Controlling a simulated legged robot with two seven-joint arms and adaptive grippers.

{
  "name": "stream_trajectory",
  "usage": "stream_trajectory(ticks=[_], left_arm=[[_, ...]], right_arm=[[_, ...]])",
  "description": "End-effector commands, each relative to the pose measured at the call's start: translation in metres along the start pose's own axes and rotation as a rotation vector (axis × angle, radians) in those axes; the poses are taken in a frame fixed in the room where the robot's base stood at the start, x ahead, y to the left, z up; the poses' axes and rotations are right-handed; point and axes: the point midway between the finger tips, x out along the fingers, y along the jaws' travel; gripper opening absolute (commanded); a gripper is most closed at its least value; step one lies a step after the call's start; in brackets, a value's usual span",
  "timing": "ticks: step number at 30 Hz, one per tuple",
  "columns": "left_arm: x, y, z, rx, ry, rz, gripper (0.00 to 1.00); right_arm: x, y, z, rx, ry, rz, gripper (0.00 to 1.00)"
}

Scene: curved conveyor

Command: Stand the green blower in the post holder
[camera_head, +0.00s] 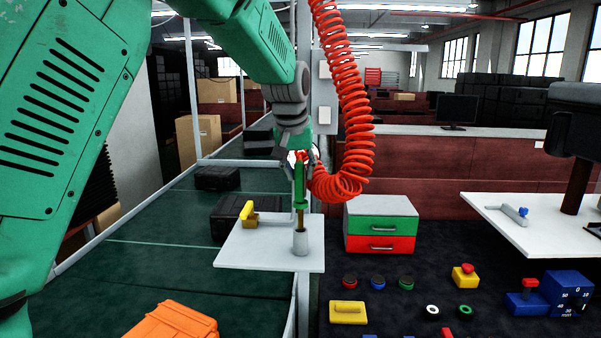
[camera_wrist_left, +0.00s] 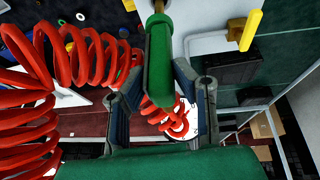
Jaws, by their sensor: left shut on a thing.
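The green blower (camera_head: 299,185) hangs upright in my left gripper (camera_head: 297,158), which is shut around its upper part. The blower also shows in the left wrist view (camera_wrist_left: 159,60), between the fingers. Its thin brownish nozzle (camera_head: 300,216) points down over the post holder (camera_head: 300,243), a short grey cylinder on a white plate. The nozzle tip meets the holder's top in the head view; I cannot tell whether it is inside. The red coiled hose (camera_head: 345,110) runs up from near the blower. My right gripper is not in view.
A yellow-handled tool (camera_head: 248,214) stands on the white plate (camera_head: 240,255), left of the holder. A drawer box (camera_head: 381,205) with green and red fronts is to the right. Buttons and blocks cover the dark table. A green conveyor (camera_head: 130,265) curves at left, with an orange case (camera_head: 170,322).

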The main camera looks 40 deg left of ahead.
Motion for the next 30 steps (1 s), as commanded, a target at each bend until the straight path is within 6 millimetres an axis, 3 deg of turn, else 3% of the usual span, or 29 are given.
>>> stream_trajectory(ticks=[30], left_arm=[[0.020,-0.002,0.008,0.000,0.000,0.001,0.00]], right_arm=[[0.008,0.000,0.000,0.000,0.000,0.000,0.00]])
